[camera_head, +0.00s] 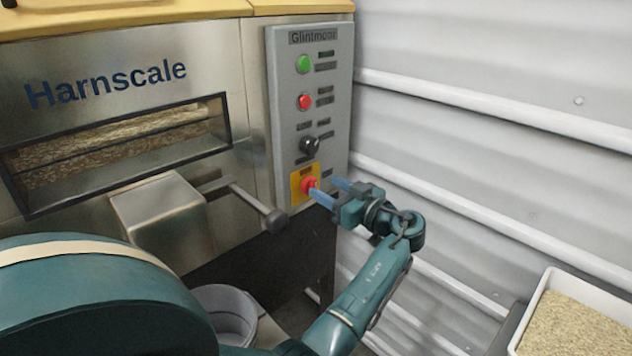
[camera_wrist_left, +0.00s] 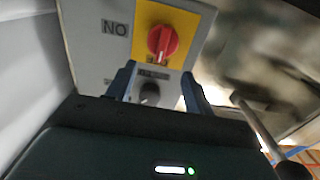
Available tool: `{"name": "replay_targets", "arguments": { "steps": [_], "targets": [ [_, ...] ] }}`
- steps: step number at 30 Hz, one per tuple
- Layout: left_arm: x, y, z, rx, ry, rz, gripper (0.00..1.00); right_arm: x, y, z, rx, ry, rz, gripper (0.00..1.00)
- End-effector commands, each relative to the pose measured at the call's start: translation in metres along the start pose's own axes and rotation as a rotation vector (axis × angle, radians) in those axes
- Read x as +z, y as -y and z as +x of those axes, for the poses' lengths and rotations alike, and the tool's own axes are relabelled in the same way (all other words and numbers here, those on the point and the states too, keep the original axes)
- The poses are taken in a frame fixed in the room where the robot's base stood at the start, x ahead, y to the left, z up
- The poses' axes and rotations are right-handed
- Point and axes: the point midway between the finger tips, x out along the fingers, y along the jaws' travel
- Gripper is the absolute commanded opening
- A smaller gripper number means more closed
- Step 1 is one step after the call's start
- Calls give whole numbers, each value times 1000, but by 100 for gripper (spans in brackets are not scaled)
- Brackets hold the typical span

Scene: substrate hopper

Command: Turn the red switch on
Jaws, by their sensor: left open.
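The red switch (camera_head: 309,185) is a rotary knob on a yellow plate, low on the grey control panel (camera_head: 285,120). In the left wrist view the red switch (camera_wrist_left: 162,41) shows upside down, its handle bar roughly vertical in the picture, with an upside-down "ON" label beside the plate. My left gripper (camera_head: 324,187) is open and empty, its blue fingers pointing at the panel close to the switch. In the wrist view the fingertips (camera_wrist_left: 160,71) end just short of the switch in the picture, one to each side. I cannot tell whether they touch anything. My right gripper is out of view.
Above the switch are a black knob (camera_head: 309,146), a red button (camera_head: 305,101) and a green button (camera_head: 303,63). A lever with a dark ball end (camera_head: 275,220) juts out to the left. A grey bucket (camera_head: 228,311) stands below, and a white tray of grain (camera_head: 534,311) is at lower right.

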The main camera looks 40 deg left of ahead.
Motion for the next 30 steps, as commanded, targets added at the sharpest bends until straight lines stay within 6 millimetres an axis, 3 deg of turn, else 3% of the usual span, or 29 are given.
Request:
{"name": "replay_targets", "arguments": {
  "steps": [3, 9, 20, 30],
  "targets": [
    [0, 0, 23, -1, -1, 1, 52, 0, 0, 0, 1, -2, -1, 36],
    [0, -1, 45, 1, 0, 1, 52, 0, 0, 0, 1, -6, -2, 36],
    [0, -1, 51, 2, 1, 1, 52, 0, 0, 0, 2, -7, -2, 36],
    [0, -1, 51, 2, 1, 1, 26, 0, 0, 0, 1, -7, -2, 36]
  ]
}}
